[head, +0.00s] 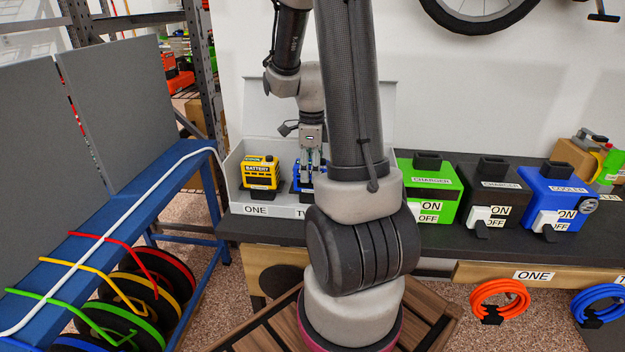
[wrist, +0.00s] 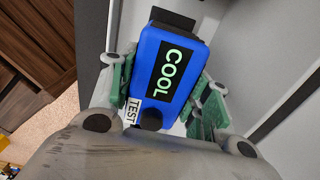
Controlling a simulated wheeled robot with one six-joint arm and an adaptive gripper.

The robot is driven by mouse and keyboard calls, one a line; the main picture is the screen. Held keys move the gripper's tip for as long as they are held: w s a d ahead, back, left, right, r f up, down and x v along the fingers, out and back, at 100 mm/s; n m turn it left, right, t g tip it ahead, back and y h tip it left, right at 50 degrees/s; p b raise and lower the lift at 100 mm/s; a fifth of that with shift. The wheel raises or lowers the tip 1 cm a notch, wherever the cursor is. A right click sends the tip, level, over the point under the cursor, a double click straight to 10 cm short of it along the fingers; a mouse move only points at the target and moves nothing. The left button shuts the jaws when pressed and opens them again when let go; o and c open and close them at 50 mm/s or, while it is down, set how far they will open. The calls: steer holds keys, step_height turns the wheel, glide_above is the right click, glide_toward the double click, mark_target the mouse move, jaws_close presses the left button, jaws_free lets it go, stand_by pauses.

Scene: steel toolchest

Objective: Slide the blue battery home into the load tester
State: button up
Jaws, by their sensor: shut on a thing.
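The blue battery (wrist: 178,85) is between the green-padded fingers of my gripper (head: 310,172) in the wrist view. Its dark panel reads COOL, with a TEST label and a black knob at its near end. In the head view my gripper points down into the grey bin (head: 275,211), at the compartment beside the one marked ONE. Only slivers of blue show there around the fingers. I cannot tell whether the battery is lifted clear of the bin. No device marked as the load tester can be read; my arm hides part of the bench.
A yellow battery (head: 261,172) sits in compartment ONE, left of my gripper. Orange (head: 499,300) and blue (head: 598,303) coils hang in front. A blue rack stands left.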

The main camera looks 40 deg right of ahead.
steer(key=shift+r, duration=0.7)
stand_by(0.3)
steer(key=shift+r, duration=2.1)
